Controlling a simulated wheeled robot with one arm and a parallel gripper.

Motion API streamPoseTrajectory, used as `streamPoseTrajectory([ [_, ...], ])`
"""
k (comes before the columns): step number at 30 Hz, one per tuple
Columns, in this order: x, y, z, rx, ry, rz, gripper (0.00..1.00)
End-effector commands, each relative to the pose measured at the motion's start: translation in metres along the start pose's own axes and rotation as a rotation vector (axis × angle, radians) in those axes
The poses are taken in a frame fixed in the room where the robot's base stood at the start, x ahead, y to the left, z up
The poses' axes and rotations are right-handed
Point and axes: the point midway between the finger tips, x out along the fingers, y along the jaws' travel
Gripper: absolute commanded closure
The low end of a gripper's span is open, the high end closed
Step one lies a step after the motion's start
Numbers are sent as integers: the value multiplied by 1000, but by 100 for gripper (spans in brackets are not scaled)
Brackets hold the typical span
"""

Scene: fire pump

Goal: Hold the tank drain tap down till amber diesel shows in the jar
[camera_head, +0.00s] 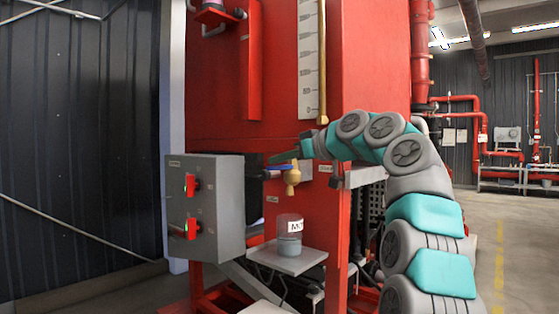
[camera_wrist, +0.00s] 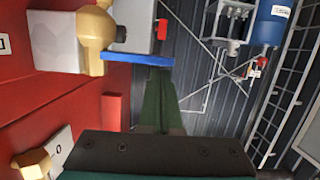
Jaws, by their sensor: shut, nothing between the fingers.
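The drain tap (camera_head: 292,178) is a brass body with a blue lever (camera_head: 279,168), on the front of the red tank stand. In the wrist view the brass body (camera_wrist: 95,40) and blue lever (camera_wrist: 138,59) show at the upper left. My gripper (camera_head: 271,159) is shut and empty, its dark green fingers just above the lever. In the wrist view its fingertips (camera_wrist: 157,72) meet the lever's outer end in the picture; whether they touch cannot be told. The clear jar (camera_head: 289,226) stands below the tap with grey liquid in it; no amber shows.
The jar stands on a small grey shelf (camera_head: 262,257). A grey control box (camera_head: 208,208) with red switches stands close left of the tap. A level gauge (camera_head: 309,60) and brass pipe run up the red tank (camera_head: 365,60). Open floor (camera_head: 520,250) lies right.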

Motion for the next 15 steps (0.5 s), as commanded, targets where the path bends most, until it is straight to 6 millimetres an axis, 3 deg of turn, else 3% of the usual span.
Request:
streamPoseTrajectory([
  [15, 2, -1, 5, -49, -2, 12, 100],
])
